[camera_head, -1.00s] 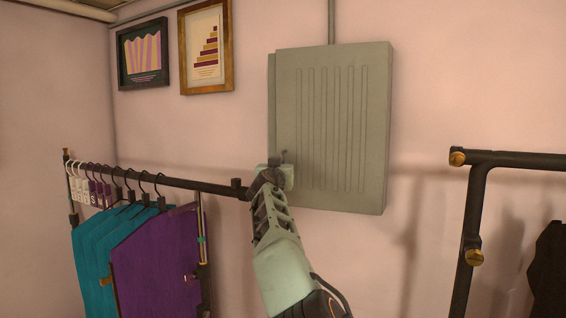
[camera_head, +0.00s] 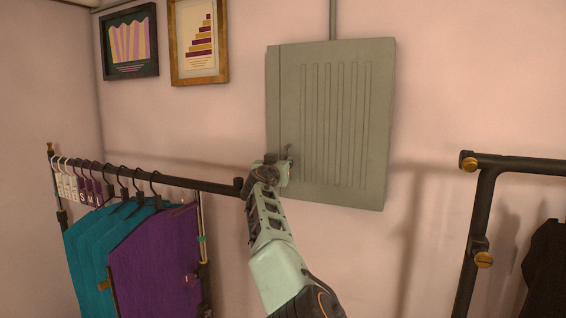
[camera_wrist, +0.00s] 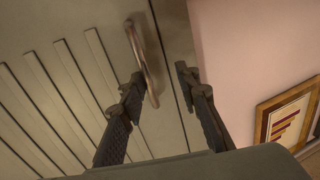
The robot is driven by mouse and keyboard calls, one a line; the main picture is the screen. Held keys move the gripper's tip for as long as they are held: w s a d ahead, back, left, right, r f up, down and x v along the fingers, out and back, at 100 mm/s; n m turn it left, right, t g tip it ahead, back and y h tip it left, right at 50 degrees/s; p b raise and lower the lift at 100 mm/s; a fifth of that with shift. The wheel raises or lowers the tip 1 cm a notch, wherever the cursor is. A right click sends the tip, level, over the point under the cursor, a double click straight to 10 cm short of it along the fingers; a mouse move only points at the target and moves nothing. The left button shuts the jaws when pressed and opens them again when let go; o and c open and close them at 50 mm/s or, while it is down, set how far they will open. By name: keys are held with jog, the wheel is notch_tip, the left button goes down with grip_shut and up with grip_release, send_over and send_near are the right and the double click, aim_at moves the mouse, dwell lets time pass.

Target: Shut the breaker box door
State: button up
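The grey-green breaker box (camera_head: 375,190) is on the pink wall, with its ribbed door (camera_head: 335,120) facing me. The door looks flush with the box or nearly so; I cannot tell whether a small gap is left. In the wrist view the door (camera_wrist: 50,90) fills the left side, with a metal bar handle (camera_wrist: 140,58) near its edge seam. My gripper (camera_head: 284,160) is at the door's lower left edge. In the wrist view my gripper (camera_wrist: 160,82) is open, its two fingers apart, with the handle's end beside the left finger. Contact with it is unclear.
A clothes rail (camera_head: 190,182) with teal and purple garments stands at left, close beside my arm. Another dark rail (camera_head: 520,163) stands at right. Two framed pictures (camera_head: 130,42) (camera_head: 198,40) hang at upper left. The wall between box and right rail is clear.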

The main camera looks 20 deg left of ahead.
jog(key=shift+a, duration=0.15)
jog(key=shift+s, duration=0.25)
